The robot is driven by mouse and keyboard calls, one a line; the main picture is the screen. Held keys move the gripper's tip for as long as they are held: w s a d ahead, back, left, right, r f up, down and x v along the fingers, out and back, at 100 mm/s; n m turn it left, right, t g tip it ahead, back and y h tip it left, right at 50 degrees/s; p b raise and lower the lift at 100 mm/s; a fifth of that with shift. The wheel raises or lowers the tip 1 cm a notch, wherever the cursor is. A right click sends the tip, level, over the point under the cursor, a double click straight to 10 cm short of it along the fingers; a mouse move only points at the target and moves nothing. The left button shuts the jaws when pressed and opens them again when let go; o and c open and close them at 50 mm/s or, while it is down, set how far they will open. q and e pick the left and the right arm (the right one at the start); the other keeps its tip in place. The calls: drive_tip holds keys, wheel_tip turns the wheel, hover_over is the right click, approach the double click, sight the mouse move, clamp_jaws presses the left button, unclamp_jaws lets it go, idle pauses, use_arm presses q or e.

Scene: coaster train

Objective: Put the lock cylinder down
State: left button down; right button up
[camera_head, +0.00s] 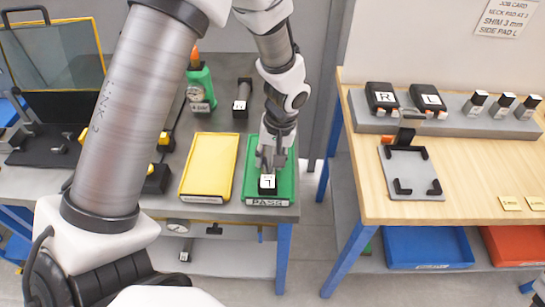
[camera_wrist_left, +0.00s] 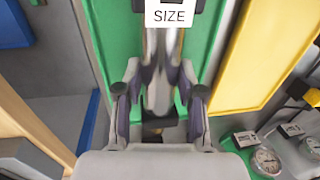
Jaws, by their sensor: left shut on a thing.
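My left gripper (camera_head: 271,162) is over the green tray (camera_head: 287,165) marked PASS, pointing down, with its fingers shut. In the left wrist view my left gripper (camera_wrist_left: 160,110) closes around a grey metal shaft (camera_wrist_left: 161,85), which I take as the lock cylinder. A dark block with a white label (camera_head: 267,182) shows at the fingertips, inside the front part of the tray. In the left wrist view a white label reading SIZE (camera_wrist_left: 170,14) sits at the end of the shaft. I cannot tell whether the piece touches the tray floor. My right gripper is not in view.
A yellow tray (camera_head: 208,165) lies left of the green one. Behind stand a green gauge stand (camera_head: 201,88) and a dark labelled piece (camera_head: 242,98). Across a gap on the right, a wooden table (camera_head: 470,165) holds a grey fixture (camera_head: 412,172) and a rack of labelled pieces (camera_head: 445,118).

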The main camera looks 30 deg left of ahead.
use_arm(q)
drive_tip(key=shift+w+r, duration=0.1)
drive_tip(key=shift+w, duration=0.05)
drive_tip(key=c, duration=0.7)
unclamp_jaws()
drive_tip(key=shift+s, duration=0.2)
drive_tip(key=shift+w+d+r, duration=0.1)
drive_tip(key=shift+r, duration=0.25)
drive_tip(key=r, duration=0.3)
drive_tip(key=d+r, duration=0.1)
drive_tip(key=r, duration=0.7)
drive_tip(key=shift+w+d+r, duration=0.15)
drive_tip(key=shift+w+d, duration=0.1)
drive_tip(key=shift+w, duration=0.15)
